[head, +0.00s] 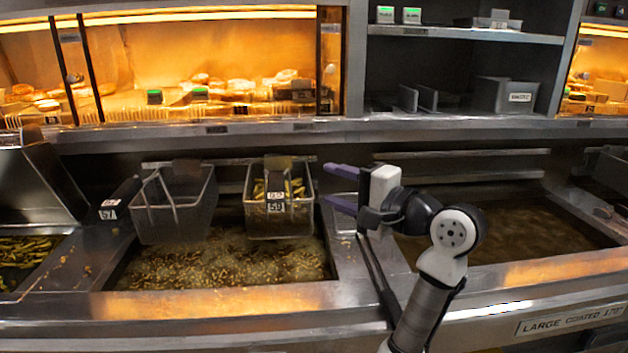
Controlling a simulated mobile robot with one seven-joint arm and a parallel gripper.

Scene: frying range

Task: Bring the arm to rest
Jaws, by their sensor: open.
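My gripper (342,188) is open, with its two purple fingers pointing left and nothing between them. It is raised over the divider between the two fryer vats, just right of the fry basket marked 50 (279,206). A small gap shows between the fingers and that basket. My arm reaches up from the lower middle of the head view, bent at the elbow, over the near edge of the right vat (500,228).
The basket marked 50 holds fried pieces and hangs at the left vat (225,268), beside an empty-looking basket (172,205). A block marked 57 (113,203) stands further left. Heated shelves (210,60) and a grey shelf unit (465,62) are behind. The right vat has no basket over it.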

